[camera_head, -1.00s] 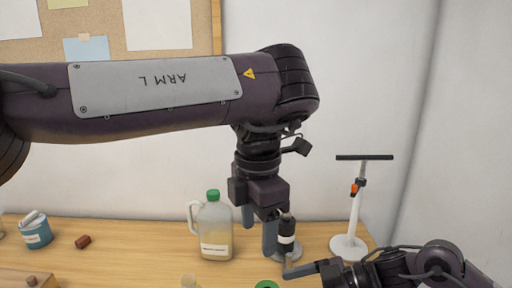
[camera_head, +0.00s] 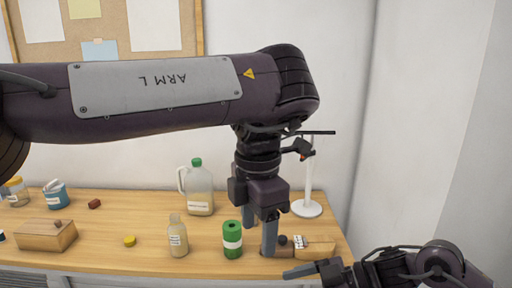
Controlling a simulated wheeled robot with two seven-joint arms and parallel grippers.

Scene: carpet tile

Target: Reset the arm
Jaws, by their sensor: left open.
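My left arm reaches in from the left and bends down at the wrist. My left gripper (camera_head: 260,233) points downward, open, with its two fingers apart and nothing seen between them. It is over or in front of the table's right part, right of a green can (camera_head: 232,241); I cannot tell whether it touches anything. My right gripper (camera_head: 303,270) is at the bottom right, pointing left near the table's front edge. Only one finger shows clearly, so its opening cannot be told.
A white stand (camera_head: 306,208) is behind.

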